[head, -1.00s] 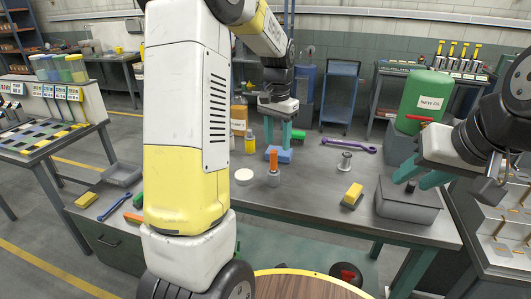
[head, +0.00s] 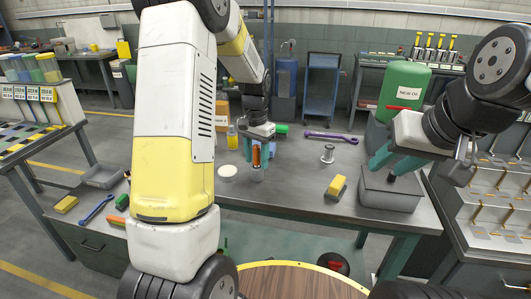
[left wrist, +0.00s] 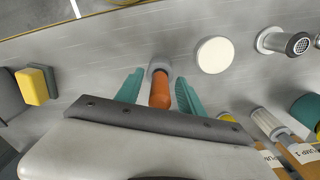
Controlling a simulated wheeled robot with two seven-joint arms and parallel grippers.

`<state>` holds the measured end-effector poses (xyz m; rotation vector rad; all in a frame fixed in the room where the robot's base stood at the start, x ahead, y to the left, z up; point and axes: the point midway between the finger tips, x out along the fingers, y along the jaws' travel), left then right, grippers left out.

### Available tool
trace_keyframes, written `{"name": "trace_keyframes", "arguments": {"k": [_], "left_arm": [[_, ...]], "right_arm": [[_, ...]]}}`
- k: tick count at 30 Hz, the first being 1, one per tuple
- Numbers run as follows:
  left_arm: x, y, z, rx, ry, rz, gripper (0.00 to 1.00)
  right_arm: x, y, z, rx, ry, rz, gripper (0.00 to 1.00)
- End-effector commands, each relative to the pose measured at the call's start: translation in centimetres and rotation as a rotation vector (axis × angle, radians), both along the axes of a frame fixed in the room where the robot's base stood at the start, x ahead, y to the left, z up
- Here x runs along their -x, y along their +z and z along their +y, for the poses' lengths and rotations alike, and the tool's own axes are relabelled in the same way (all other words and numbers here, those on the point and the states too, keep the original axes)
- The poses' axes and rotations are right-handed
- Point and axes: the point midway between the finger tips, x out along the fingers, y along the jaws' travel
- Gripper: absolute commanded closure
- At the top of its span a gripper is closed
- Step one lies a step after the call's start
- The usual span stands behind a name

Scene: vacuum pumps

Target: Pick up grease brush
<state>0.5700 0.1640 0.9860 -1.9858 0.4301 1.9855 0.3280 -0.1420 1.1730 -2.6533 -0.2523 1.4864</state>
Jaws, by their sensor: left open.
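The grease brush (head: 256,158) has an orange handle and stands upright in a small grey cup on the workbench (head: 290,190). In the left wrist view the orange handle (left wrist: 160,94) lies between the two teal fingers, with the cup (left wrist: 159,65) behind it. My left gripper (left wrist: 158,84) is open around the handle, with a gap visible on each side. In the head view its fingers partly cover the brush.
A white round lid (head: 227,171) lies left of the brush. A yellow bottle (head: 232,138) stands behind. A metal spool (head: 327,154), a purple wrench (head: 331,136) and a yellow sponge block (head: 337,186) lie to the right. The bench middle is mostly clear.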

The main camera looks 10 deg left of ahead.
Motion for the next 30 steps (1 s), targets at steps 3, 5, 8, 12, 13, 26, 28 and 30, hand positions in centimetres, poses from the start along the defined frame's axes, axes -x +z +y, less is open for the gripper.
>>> {"name": "trace_keyframes", "arguments": {"k": [3, 5, 8, 12, 13, 26, 28, 30], "left_arm": [[0.0, 0.0, 0.0, 0.0, 0.0, 0.0, 0.64], [0.0, 0.0, 0.0, 0.0, 0.0, 0.0, 0.76], [0.0, 0.0, 0.0, 0.0, 0.0, 0.0, 0.96], [0.0, 0.0, 0.0, 0.0, 0.0, 0.0, 1.0], [0.0, 0.0, 0.0, 0.0, 0.0, 0.0, 1.0], [-0.1, 3.6, 0.0, 0.001, 0.0, -0.004, 1.0], [-0.1, 5.2, 0.0, 0.001, 0.0, -0.006, 1.0], [-0.1, 6.5, 0.0, 0.001, 0.0, -0.005, 1.0]], "right_arm": [[0.0, 0.0, 0.0, 0.0, 0.0, 0.0, 0.64], [0.0, 0.0, 0.0, 0.0, 0.0, 0.0, 0.64], [0.0, 0.0, 0.0, 0.0, 0.0, 0.0, 0.64], [0.0, 0.0, 0.0, 0.0, 0.0, 0.0, 0.64], [0.0, 0.0, 0.0, 0.0, 0.0, 0.0, 0.64], [0.0, 0.0, 0.0, 0.0, 0.0, 0.0, 0.64], [0.0, 0.0, 0.0, 0.0, 0.0, 0.0, 0.64], [0.0, 0.0, 0.0, 0.0, 0.0, 0.0, 0.64]]}}
